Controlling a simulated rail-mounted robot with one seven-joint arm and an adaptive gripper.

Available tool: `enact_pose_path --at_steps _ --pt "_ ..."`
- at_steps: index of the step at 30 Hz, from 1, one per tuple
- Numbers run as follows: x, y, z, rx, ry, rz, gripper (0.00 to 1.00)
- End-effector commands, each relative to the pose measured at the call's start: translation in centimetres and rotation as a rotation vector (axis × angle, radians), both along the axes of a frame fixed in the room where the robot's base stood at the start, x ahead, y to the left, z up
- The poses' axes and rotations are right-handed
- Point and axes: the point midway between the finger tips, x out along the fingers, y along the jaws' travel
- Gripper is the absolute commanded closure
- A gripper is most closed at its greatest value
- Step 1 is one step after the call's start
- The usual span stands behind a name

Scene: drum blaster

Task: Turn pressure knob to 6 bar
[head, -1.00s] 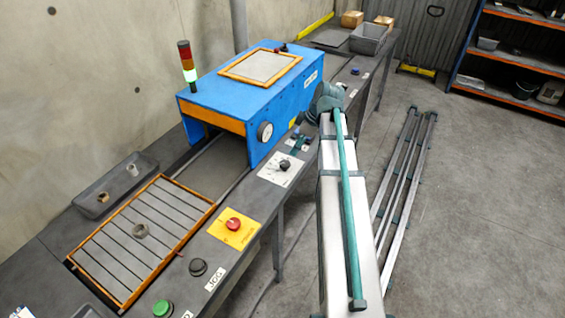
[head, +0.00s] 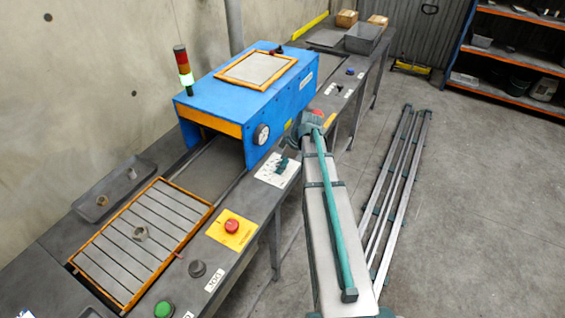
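The white knob plate (head: 266,178) lies on the dark bench front, just right of the blue blaster housing (head: 240,85). I cannot tell whether the fingers touch the knob or are open or shut. A round pressure gauge (head: 261,134) is on the housing's front corner; its needle is too small to read.
A red emergency button (head: 232,226) on a yellow plate, a black knob (head: 197,269) and a green button (head: 164,309) line the bench front. A slatted orange-framed bed (head: 140,240) lies left. Floor rails (head: 395,185) are right of my arm.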

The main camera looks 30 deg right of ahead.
Motion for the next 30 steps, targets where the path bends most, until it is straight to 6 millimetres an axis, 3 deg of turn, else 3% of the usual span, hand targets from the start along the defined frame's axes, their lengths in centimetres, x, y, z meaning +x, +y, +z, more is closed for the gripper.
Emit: enact_pose_path --at_steps 7,18,30 --pt "0.01 0.01 -0.06 0.000 0.000 0.000 0.33" --pt "0.00 0.00 -0.04 0.000 0.000 0.000 0.92" --pt "-0.11 0.07 -0.16 -0.001 -0.002 -0.077 0.92"
